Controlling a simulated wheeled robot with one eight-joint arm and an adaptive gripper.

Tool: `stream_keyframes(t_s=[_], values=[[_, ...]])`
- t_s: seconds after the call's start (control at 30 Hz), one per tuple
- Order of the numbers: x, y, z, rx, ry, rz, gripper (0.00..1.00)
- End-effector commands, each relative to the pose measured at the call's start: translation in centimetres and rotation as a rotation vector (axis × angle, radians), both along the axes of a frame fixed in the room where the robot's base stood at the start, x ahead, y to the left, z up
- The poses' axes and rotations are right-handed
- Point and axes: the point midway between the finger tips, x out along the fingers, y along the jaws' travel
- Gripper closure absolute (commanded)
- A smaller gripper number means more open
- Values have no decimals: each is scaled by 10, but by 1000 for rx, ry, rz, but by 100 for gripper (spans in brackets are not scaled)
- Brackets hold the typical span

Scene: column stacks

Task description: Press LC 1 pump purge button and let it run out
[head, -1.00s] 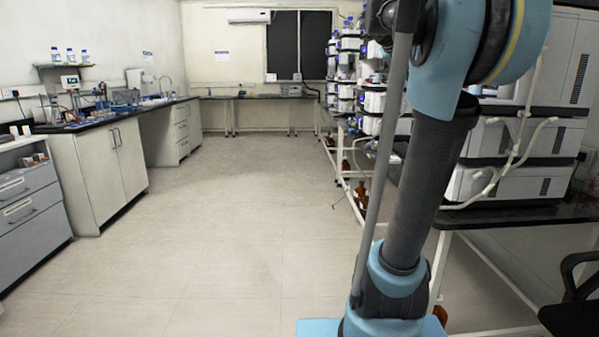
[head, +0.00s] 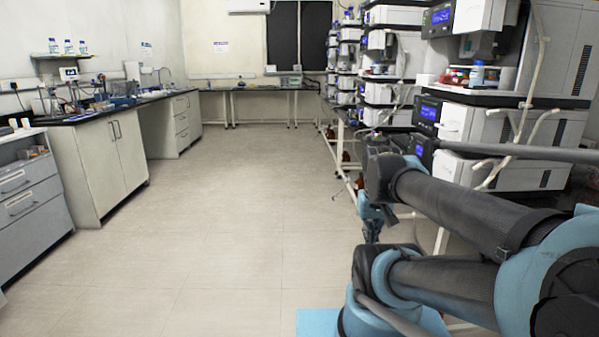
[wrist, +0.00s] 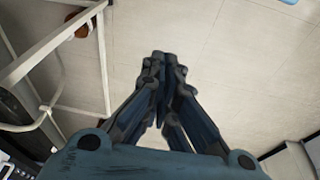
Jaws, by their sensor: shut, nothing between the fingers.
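The nearest instrument stack stands at the right in the head view, with white and dark modules. A module with a lit blue display (head: 430,112) sits above another with a smaller blue display (head: 420,150), which my arm partly covers. I cannot tell which is the LC 1 pump, and no purge button can be made out. My gripper (head: 372,230) hangs pointing down to the left of the stack, over the floor. In the wrist view my gripper (wrist: 163,62) is shut and empty, its fingertips together above the tiles.
A white bench frame (wrist: 100,65) runs along the left of the wrist view, near my gripper. More stacks (head: 385,60) line the right side. A cabinet bench (head: 100,160) stands at the left. The floor (head: 220,220) between is clear.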

Motion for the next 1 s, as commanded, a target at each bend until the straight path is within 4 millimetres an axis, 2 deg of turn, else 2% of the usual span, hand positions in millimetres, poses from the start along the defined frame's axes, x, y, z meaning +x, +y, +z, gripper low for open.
stream_keyframes(t_s=[0.1, 0.2, 0.67, 0.73, 1.0], values=[[-14, 8, -19, 28, 18, 18, 100], [-18, 10, -23, 35, 23, 22, 100], [-17, 10, -22, 35, 22, 21, 100], [-9, 10, -27, 35, 33, 21, 100], [-8, 10, -27, 35, 34, 21, 100]])
